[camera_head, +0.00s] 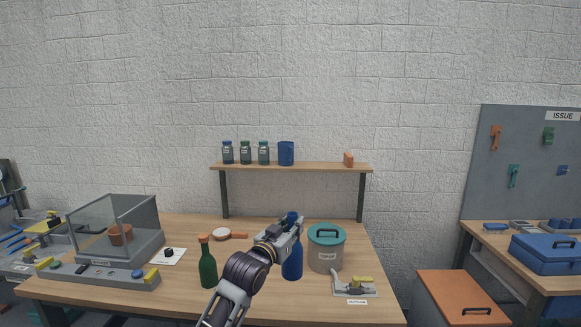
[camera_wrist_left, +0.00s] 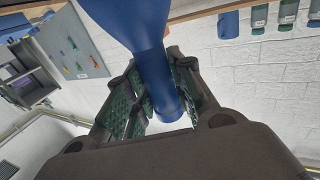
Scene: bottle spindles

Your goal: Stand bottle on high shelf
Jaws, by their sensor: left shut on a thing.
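A blue bottle (camera_head: 292,264) is upright over the middle of the table, left of the grey bin with a teal lid. My left gripper (camera_head: 290,230) is shut on its neck. The bottle also shows between the textured finger pads of the left gripper (camera_wrist_left: 155,100) in the left wrist view, where its body (camera_wrist_left: 130,20) runs out of the top edge. I cannot tell whether its base touches the table. The high shelf (camera_head: 310,167) stands behind, above the bottle. A green bottle (camera_head: 208,268) with an orange top stands on the table to the left. My right gripper is out of view.
Several small jars (camera_head: 245,152), a blue cup (camera_head: 286,153) and an orange block (camera_head: 348,159) stand on the shelf. Free shelf lies between cup and block.

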